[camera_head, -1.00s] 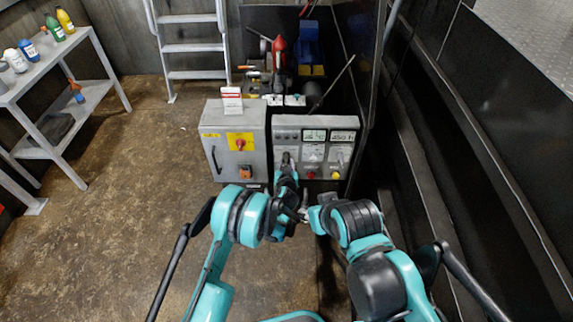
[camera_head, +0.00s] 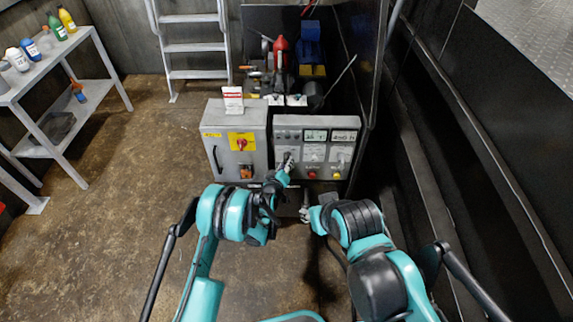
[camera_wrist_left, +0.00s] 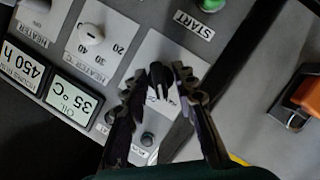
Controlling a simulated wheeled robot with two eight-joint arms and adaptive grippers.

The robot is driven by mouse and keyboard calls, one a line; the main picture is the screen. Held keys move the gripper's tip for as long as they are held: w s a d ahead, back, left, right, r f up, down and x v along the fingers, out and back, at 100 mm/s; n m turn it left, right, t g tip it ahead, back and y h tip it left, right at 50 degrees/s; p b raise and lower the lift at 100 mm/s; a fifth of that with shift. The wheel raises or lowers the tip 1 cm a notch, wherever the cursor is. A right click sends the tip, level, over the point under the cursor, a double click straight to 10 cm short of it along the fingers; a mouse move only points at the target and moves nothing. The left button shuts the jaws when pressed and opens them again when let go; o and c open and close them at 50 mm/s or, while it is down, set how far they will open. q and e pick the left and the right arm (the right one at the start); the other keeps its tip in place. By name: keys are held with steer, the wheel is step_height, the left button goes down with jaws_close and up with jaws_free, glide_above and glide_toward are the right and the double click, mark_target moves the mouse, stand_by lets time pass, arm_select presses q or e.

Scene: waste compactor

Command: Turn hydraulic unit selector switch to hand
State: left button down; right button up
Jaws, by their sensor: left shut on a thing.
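The black selector switch (camera_wrist_left: 157,80) sits on a pale label plate (camera_wrist_left: 165,48) on the grey control panel (camera_head: 320,124). In the left wrist view, the two fingers of my left gripper (camera_wrist_left: 159,84) stand either side of the knob, closed on it. The lettering on its plate is mostly hidden by the fingers, so I cannot read its position. In the head view, my left gripper (camera_head: 287,164) is at the left part of the panel and covers the switch. My right gripper (camera_head: 305,213) is below and in front of the panel, away from it; its jaws are too small to judge.
A grey cabinet (camera_head: 214,136) with a red-and-yellow switch (camera_head: 241,142) stands left of the panel. In the wrist view are a white heater dial (camera_wrist_left: 91,35), a green START button (camera_wrist_left: 210,4) and an orange switch (camera_wrist_left: 307,94). A dark wall rises on the right.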

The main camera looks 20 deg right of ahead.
arm_select(q)
steer(key=shift+n, duration=0.3)
steer(key=c, duration=1.6)
jaws_free()
steer(key=shift+d+f, duration=0.1)
step_height(320, 180, up, 9)
steer(key=shift+f, duration=0.1)
steer(key=shift+r, duration=0.65)
